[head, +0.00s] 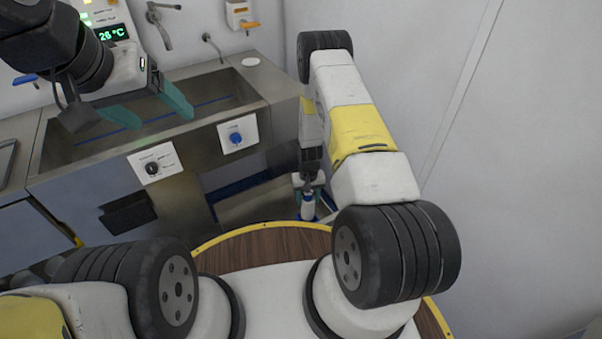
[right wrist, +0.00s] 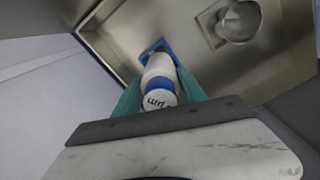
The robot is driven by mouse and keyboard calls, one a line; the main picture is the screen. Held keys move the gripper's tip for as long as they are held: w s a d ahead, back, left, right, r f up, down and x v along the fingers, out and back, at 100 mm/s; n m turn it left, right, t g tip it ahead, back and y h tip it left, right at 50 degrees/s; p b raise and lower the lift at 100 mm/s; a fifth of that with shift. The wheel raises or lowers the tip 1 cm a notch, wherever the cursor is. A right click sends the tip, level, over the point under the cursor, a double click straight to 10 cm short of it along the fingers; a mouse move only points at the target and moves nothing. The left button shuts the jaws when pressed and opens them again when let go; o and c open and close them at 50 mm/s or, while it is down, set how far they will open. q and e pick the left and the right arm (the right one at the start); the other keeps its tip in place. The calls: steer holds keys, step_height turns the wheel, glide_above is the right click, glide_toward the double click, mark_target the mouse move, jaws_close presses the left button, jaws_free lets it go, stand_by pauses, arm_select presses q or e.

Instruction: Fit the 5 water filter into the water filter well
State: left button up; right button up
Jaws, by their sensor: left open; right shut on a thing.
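The 5 water filter (right wrist: 160,83) is a white cylinder with a blue band and a "µm" marking on its near end; the number is hard to read. In the head view the filter (head: 308,206) shows low beside the steel unit. My right gripper (head: 308,183) is shut on it, with teal fingers on either side in the right wrist view. The filter's far end lines up with a blue square fitting (right wrist: 155,49), perhaps the water filter well; I cannot tell whether it is inside. My left gripper (head: 150,108) is open and empty above the sink.
The steel sink (head: 85,148) with two knobs (head: 152,168) stands at the left. A steel floor with a round recess (right wrist: 238,20) lies beside the blue fitting. A round wooden top with yellow edge (head: 270,240) is in front. A plain wall (head: 530,130) closes the right.

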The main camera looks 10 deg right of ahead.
mark_target(308, 210)
steer(key=shift+f, duration=3.55)
steer(key=o, duration=1.6)
step_height(308, 210, up, 8)
steer(key=shift+f, duration=0.1)
